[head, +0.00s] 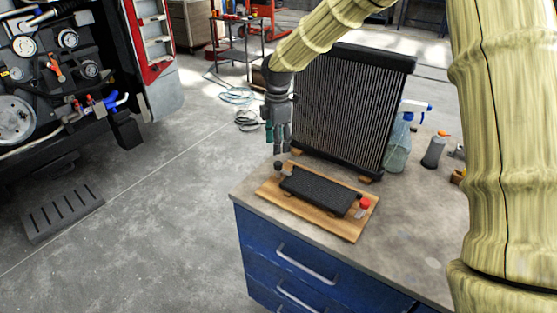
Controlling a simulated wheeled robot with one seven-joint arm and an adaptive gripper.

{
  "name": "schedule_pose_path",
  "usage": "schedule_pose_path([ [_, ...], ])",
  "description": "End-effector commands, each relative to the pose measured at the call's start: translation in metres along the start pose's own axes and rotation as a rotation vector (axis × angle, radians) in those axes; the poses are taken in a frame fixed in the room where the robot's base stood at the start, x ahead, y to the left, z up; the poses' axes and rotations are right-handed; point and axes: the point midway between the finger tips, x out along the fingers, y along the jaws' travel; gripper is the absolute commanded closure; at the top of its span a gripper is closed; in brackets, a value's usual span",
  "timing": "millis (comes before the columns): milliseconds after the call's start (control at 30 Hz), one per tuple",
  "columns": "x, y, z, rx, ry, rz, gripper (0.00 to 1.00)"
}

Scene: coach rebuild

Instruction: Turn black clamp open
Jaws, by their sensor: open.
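A wooden board (340,228) lies on the workbench with a dark rectangular block (318,191) on it. At the block's left end is the small black clamp (278,166) with a dark round knob. At its right end is a red-knobbed clamp (365,203). Which way the black clamp is turned is too small to tell. My gripper (279,147) points down, just above the black clamp, and appears apart from it. It is open and has nothing visible between its fingers.
A tall black finned radiator (345,105) stands close behind the board, right of my gripper. A spray bottle (398,140) and a grey bottle (433,151) stand at the right. The bench (255,200) has a bare strip in front of the board. A vehicle (60,75) is at left.

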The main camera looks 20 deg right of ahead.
Motion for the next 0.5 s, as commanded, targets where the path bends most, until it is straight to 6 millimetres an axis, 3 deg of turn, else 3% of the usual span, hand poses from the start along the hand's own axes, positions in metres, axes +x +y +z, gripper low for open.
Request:
schedule_pose_path([
  [300,0.050,-0.002,0.002,0.002,-0.001,-0.002,0.52],
  [500,0.070,-0.001,0.004,0.003,-0.002,0.000,0.52],
])
